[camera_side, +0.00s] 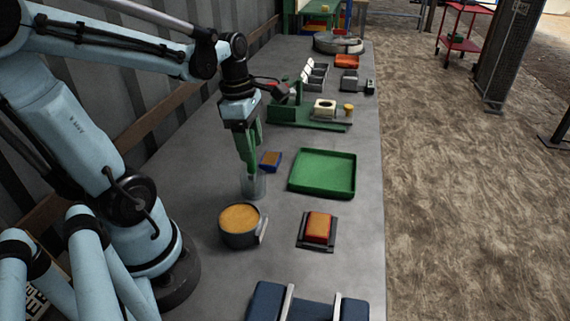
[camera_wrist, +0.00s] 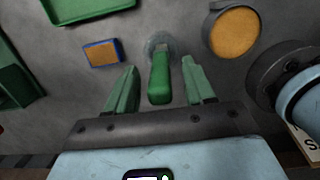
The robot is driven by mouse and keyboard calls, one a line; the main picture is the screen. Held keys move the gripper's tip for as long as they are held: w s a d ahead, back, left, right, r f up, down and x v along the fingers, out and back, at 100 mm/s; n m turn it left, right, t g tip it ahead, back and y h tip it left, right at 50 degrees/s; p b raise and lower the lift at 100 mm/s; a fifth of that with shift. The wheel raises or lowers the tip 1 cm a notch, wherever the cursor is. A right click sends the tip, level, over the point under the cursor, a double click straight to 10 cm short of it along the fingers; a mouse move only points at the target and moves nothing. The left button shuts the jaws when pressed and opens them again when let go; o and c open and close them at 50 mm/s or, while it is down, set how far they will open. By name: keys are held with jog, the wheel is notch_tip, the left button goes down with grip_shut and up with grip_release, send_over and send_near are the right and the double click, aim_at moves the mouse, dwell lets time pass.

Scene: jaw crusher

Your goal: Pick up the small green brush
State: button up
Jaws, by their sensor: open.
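The small green brush (camera_wrist: 160,80) shows in the wrist view as a rounded green handle between my fingers, with visible gaps on both sides. Its lower end is by a clear round cup (camera_wrist: 158,44), which also shows in the side view (camera_side: 254,187). My gripper (camera_wrist: 160,82) is open, its two green fingers on either side of the handle. In the side view my gripper (camera_side: 249,160) points down just above the cup. There the brush is hard to tell from the green fingers, and its bristles are not visible.
A round dark pan with orange-brown grain (camera_side: 240,219) stands close to the cup. A small blue tray (camera_side: 270,161) and a green tray (camera_side: 322,173) lie nearby. A red box on a dark plate (camera_side: 318,228) is at the front right. Green machinery (camera_side: 300,115) stands behind.

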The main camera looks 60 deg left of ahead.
jog(key=shift+d+f, duration=0.1)
jog(key=shift+f, duration=0.55)
grip_shut()
jog(key=shift+r, duration=0.15)
